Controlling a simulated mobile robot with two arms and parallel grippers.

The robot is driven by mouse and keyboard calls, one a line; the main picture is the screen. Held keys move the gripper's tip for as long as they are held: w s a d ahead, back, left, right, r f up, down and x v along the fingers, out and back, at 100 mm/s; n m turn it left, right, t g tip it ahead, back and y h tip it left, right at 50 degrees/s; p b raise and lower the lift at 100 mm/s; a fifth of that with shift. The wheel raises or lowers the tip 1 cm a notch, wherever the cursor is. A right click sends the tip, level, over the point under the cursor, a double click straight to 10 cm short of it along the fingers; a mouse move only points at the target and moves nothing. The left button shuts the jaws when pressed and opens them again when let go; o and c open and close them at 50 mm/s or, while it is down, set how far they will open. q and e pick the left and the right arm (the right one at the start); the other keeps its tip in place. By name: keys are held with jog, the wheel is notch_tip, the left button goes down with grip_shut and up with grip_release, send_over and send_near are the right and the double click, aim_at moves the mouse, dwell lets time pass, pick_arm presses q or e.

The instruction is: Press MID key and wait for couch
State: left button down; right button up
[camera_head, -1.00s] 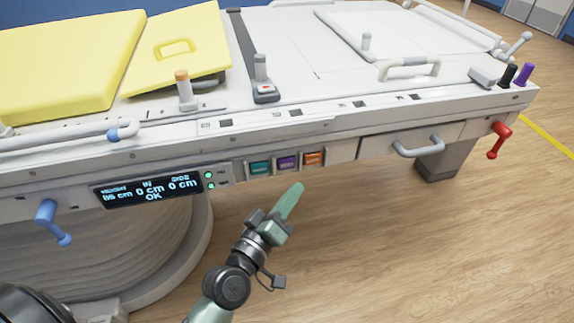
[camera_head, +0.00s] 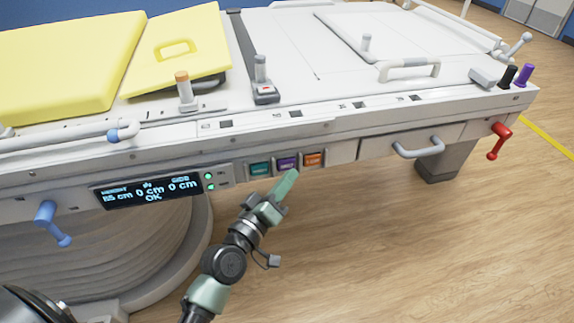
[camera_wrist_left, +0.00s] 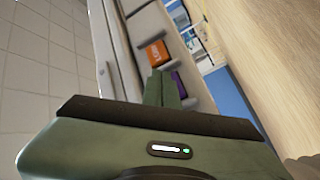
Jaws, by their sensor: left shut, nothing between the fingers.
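Three keys sit in a row on the couch's front rail: teal (camera_head: 260,169), purple (camera_head: 286,162) and orange (camera_head: 313,159). Their lettering is too small to read surely in the head view. My left gripper (camera_head: 288,177) is shut and empty, its green fingertips just below and in front of the purple key. I cannot tell whether they touch it. In the left wrist view the shut fingers (camera_wrist_left: 160,88) partly cover the purple key (camera_wrist_left: 178,84), with the orange key (camera_wrist_left: 156,53) beside them. My right gripper is out of view.
The couch's white top (camera_head: 300,50) carries a yellow pad (camera_head: 70,60). A blue lever (camera_head: 50,220), a grey drawer handle (camera_head: 418,148) and a red lever (camera_head: 499,140) stick out from its front. The wooden floor (camera_head: 400,250) before it is clear.

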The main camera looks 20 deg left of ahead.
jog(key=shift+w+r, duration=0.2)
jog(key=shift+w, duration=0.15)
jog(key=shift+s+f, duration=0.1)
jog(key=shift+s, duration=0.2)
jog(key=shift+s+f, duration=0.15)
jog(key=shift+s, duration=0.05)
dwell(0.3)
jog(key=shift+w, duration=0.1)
pick_arm(q)
jog(key=shift+w+a, duration=0.15)
jog(key=shift+w, duration=0.05)
jog(key=shift+w+a, duration=0.1)
jog(key=shift+w, duration=0.05)
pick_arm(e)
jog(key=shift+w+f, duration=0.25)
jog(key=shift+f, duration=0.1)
